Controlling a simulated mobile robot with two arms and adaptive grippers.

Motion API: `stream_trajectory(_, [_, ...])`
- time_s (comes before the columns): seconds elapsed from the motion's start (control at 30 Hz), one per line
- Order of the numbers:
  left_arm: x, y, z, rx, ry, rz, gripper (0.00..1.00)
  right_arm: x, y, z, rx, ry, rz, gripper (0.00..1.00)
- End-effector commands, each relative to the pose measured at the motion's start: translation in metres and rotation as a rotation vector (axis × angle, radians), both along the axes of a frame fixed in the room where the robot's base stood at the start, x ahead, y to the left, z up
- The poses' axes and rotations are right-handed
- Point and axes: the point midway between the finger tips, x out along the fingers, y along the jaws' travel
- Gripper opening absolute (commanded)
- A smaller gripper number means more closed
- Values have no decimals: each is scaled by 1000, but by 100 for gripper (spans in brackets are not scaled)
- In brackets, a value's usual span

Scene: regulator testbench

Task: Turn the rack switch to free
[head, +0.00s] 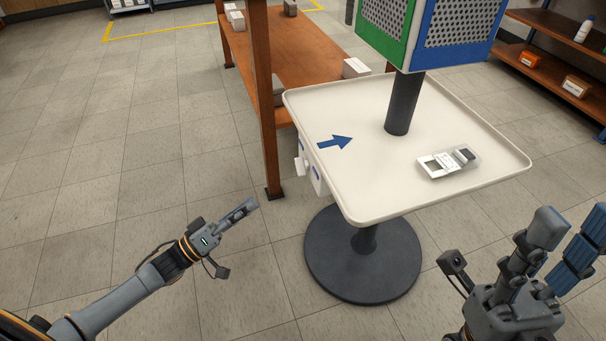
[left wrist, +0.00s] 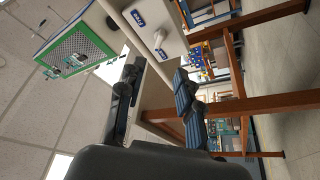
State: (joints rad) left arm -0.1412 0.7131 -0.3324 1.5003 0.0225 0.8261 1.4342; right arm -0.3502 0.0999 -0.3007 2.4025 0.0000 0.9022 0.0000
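The rack switch is a white box (head: 312,168) on the left side of the white tray table, with a pale knob (head: 301,165) sticking out to the left. In the left wrist view the box (left wrist: 172,18) shows its knob (left wrist: 159,39) and a blue label (left wrist: 138,19) beside it; I cannot read the label surely. My left gripper (head: 244,209) is below and left of the box, apart from it. In the left wrist view its two fingers stand apart with nothing between them. My right gripper (head: 566,232) is open and empty at the lower right.
The tray table (head: 365,112) stands on a dark post and round base (head: 362,262). On it are a blue arrow (head: 335,142), a small white device (head: 447,163) and a dark post carrying a green and blue panel (head: 425,28). A wooden rack post (head: 264,100) stands close behind the switch. The floor at left is clear.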

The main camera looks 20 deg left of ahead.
Motion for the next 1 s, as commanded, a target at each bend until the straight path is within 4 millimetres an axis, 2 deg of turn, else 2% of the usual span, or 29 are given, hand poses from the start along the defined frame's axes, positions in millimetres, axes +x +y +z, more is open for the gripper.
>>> stream_trajectory(0.17, [18, -15, 7, -2, -5, 0, 35, 0, 0, -7, 0, 1, 0, 40])
stream_trajectory(0.3, [41, -34, 15, -2, -5, 0, 35, 1, 0, -15, -1, 1, -1, 40])
stream_trajectory(0.6, [84, -69, 30, 0, -4, 2, 35, 7, 2, -7, -7, -54, -3, 40])
stream_trajectory(0.8, [98, -81, 35, 2, 0, 3, 35, 8, 3, -3, -8, -72, -5, 40])
stream_trajectory(1.0, [100, -83, 37, 1, 2, 4, 35, 8, 3, -2, -10, -74, -4, 40])
